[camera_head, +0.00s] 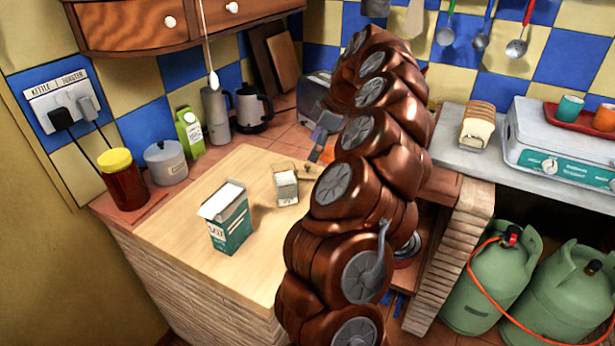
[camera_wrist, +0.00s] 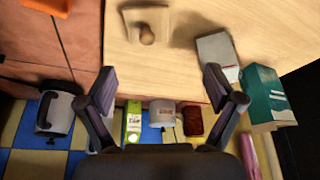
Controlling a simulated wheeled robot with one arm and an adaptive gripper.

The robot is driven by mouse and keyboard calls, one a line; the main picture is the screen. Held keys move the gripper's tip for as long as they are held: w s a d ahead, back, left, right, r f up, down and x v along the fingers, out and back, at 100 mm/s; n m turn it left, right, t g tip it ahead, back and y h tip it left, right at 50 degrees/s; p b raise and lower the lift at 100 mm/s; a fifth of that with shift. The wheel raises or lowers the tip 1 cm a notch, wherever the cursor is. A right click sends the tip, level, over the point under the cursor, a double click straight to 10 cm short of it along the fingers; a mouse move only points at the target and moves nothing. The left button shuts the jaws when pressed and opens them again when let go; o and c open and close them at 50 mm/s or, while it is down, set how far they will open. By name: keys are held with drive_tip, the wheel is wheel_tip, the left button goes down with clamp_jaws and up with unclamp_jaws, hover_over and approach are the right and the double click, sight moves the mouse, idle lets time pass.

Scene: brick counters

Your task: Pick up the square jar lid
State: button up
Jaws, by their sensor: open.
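The square jar lid (camera_wrist: 147,20) is a flat, pale wooden square with a round knob. It lies on the light wooden board, at the top of the wrist view. In the head view only a small part of the lid (camera_head: 310,171) shows beside my arm. My gripper (camera_wrist: 160,76) is open and empty, with its two dark fingers spread wide. The lid is beyond the fingertips in the wrist view, apart from them. The square glass jar (camera_head: 287,188) with white contents stands next to the lid; it also shows in the wrist view (camera_wrist: 217,50).
A green salt box (camera_head: 230,227) stands on the board near the jar. A yellow-lidded jar (camera_head: 122,180), grey pot (camera_head: 166,163), green carton (camera_head: 190,133) and kettle (camera_head: 252,109) line the back. The board's front left (camera_head: 180,235) is clear.

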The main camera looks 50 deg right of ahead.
sight(311, 168)
drive_tip(key=shift+s+d+f, duration=0.25)
drive_tip(key=shift+d+f, duration=0.1)
drive_tip(key=shift+d, duration=0.25)
drive_tip(key=shift+s+d+f, duration=0.25)
drive_tip(key=shift+d+f, duration=0.05)
drive_tip(key=shift+d, duration=0.25)
drive_tip(key=shift+f, duration=0.25)
drive_tip(key=shift+w+p+x, duration=0.2)
drive_tip(key=shift+p+x, duration=0.3)
drive_tip(key=shift+x, duration=1.35)
drive_tip(key=shift+w+p+x, duration=0.25)
drive_tip(key=shift+p+x, duration=0.2)
drive_tip(key=shift+x, duration=1.35)
drive_tip(key=shift+r, duration=0.1)
drive_tip(key=c, duration=1.1)
drive_tip(key=shift+r, duration=0.1)
